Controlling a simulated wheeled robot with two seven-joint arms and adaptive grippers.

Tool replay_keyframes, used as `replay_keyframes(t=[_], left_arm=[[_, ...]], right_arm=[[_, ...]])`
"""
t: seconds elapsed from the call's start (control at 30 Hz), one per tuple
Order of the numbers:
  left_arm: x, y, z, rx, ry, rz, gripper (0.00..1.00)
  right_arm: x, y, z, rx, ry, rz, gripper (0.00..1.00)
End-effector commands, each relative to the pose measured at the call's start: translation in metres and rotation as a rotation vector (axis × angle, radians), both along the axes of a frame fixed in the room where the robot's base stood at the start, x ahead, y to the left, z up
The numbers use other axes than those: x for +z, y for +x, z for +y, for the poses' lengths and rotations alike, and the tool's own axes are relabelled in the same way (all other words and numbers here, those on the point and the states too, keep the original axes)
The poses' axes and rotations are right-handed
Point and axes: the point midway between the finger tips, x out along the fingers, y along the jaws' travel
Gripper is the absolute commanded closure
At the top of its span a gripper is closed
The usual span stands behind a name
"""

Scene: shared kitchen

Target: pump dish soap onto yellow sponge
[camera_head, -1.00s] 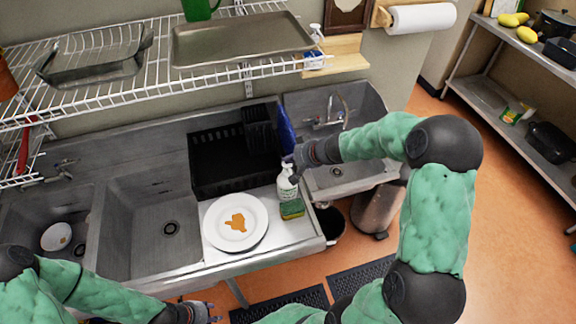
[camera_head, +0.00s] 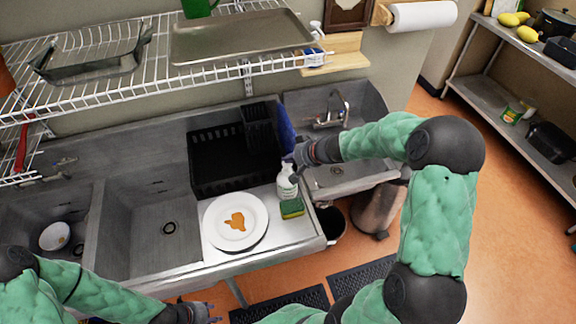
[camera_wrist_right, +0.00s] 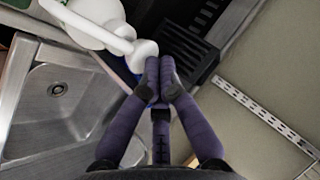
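The white soap pump bottle (camera_head: 287,184) stands upright on the steel counter between plate and small sink. In the right wrist view, its white pump head and spout (camera_wrist_right: 105,30) show at the upper left. The yellow sponge (camera_head: 292,207), with a green top, lies on the counter just in front of the bottle. My right gripper (camera_head: 295,158) is at the pump's height; its fingers (camera_wrist_right: 160,66) are together and empty, with the tips beside the pump head. Whether they touch it is unclear. My left gripper (camera_head: 214,313) is low at the bottom edge, fingers spread and empty.
A white plate (camera_head: 220,241) with orange-brown food lies left of the sponge. A black dish rack (camera_head: 215,170) stands behind. Sink basins lie on both sides.

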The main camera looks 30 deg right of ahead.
Motion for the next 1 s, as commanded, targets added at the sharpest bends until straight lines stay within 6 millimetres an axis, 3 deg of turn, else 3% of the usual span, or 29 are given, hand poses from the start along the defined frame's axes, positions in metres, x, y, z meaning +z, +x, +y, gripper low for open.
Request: replay_keyframes(t=[0.67,1.0], left_arm=[[-0.0069,0.0,0.0,0.0,0.0,0.0,0.6],[-0.005,0.0,0.0,0.0,0.0,0.0,0.6]], right_arm=[[-0.0061,-0.0009,0.0007,0.001,0.001,0.004,1.0],[0.0014,-0.001,0.0008,0.002,0.0,0.004,1.0]])
